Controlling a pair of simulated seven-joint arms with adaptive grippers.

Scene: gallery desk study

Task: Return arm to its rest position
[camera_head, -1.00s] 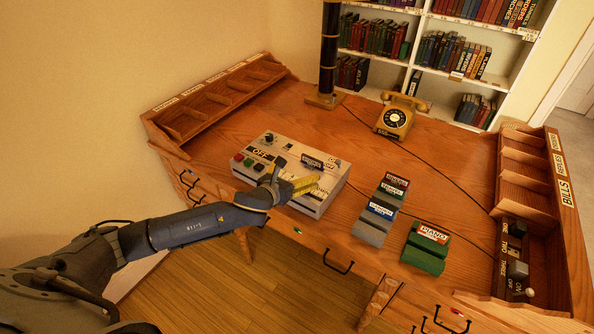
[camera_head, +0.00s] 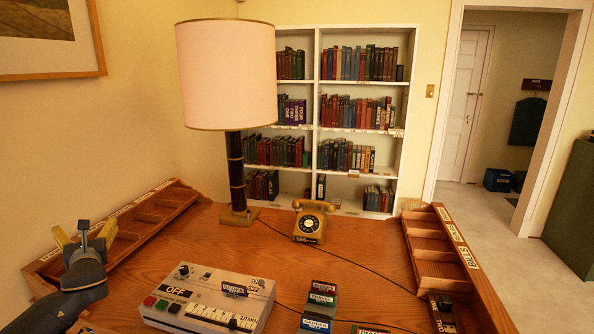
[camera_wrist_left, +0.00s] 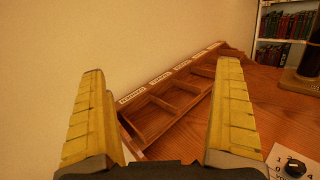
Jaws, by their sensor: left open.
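My left gripper (camera_head: 84,238) is at the left of the head view, raised in front of the left wooden rack. Its yellow fingers are apart and nothing is between them. In the left wrist view the same gripper (camera_wrist_left: 160,125) shows two wide-spread yellow fingers, with the left rack (camera_wrist_left: 178,98) and its labelled compartments beyond them. My right gripper is in neither view.
A lamp (camera_head: 226,75) and a yellow telephone (camera_head: 310,221) stand at the back of the desk. Labelled blocks (camera_head: 320,304) lie right of the control box. A right rack (camera_head: 438,250) lines the other side. The desk middle (camera_head: 345,262) is mostly clear, crossed by a cord.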

